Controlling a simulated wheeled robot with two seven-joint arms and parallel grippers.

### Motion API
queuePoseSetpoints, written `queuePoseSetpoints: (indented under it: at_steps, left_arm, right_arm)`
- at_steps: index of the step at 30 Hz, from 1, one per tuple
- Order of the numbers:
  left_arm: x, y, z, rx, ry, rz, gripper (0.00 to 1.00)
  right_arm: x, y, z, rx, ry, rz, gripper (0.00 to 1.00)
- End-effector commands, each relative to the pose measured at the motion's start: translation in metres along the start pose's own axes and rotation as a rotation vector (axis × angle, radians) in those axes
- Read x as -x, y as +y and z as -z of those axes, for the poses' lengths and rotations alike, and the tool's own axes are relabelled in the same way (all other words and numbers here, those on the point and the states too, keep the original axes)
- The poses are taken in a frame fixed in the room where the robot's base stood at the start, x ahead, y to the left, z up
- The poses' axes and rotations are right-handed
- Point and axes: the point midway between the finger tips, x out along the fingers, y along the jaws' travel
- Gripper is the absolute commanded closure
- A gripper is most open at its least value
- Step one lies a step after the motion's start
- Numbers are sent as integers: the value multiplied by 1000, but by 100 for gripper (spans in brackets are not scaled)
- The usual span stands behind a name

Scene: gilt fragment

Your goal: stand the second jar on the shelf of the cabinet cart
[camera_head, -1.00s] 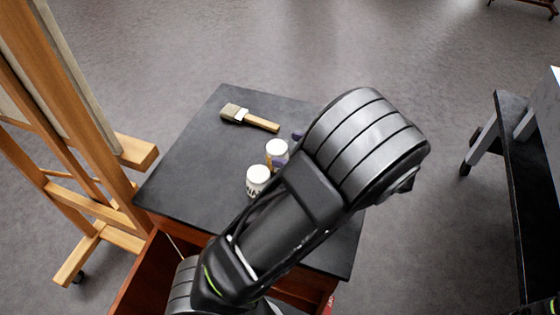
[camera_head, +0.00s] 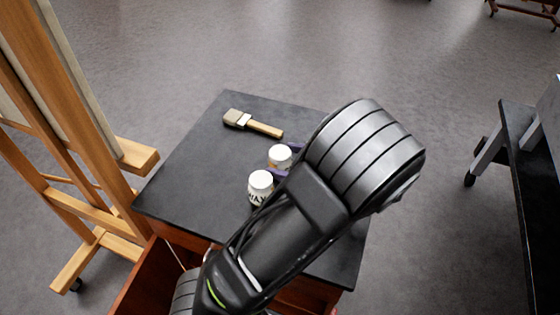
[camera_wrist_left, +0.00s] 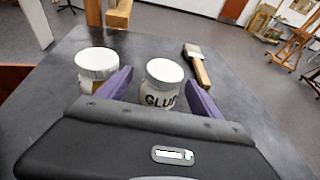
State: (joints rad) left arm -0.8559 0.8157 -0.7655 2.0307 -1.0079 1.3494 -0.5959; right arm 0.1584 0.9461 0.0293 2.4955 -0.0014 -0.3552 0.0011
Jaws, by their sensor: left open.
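The white-lidded glue jar (camera_wrist_left: 162,86) stands upright on the dark top (camera_head: 195,165) of a reddish wooden cabinet. It also shows in the head view (camera_head: 279,154). My left gripper (camera_head: 288,160) is open, with its purple fingers on either side of this jar; in the left wrist view (camera_wrist_left: 158,90) I cannot tell whether they touch it. A second white-lidded jar, marked WAX (camera_head: 260,184), stands upright just outside the fingers; it also shows in the left wrist view (camera_wrist_left: 97,66). My left forearm covers part of the top. I cannot make out a shelf. My right gripper is out of view.
A flat brush with a wooden handle (camera_head: 253,123) lies on the top beyond the jars. A wooden easel (camera_head: 75,110) stands close on the left. A dark table (camera_head: 525,165) stands at the right, with open floor between.

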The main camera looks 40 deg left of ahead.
Motion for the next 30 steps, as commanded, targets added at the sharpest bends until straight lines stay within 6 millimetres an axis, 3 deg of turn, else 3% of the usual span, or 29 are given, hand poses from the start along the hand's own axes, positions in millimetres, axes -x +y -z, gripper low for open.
queuePoseSetpoints:
  at_steps: [8, 18, 30]
  left_arm:
    - [-5, 0, -1, 0, -2, -2, 25]
    - [-48, -3, -3, -1, -1, -1, 25]
    - [-52, -4, -2, 0, 0, 0, 25]
  right_arm:
    - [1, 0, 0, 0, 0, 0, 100]
    - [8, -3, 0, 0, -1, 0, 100]
    - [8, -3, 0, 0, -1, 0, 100]
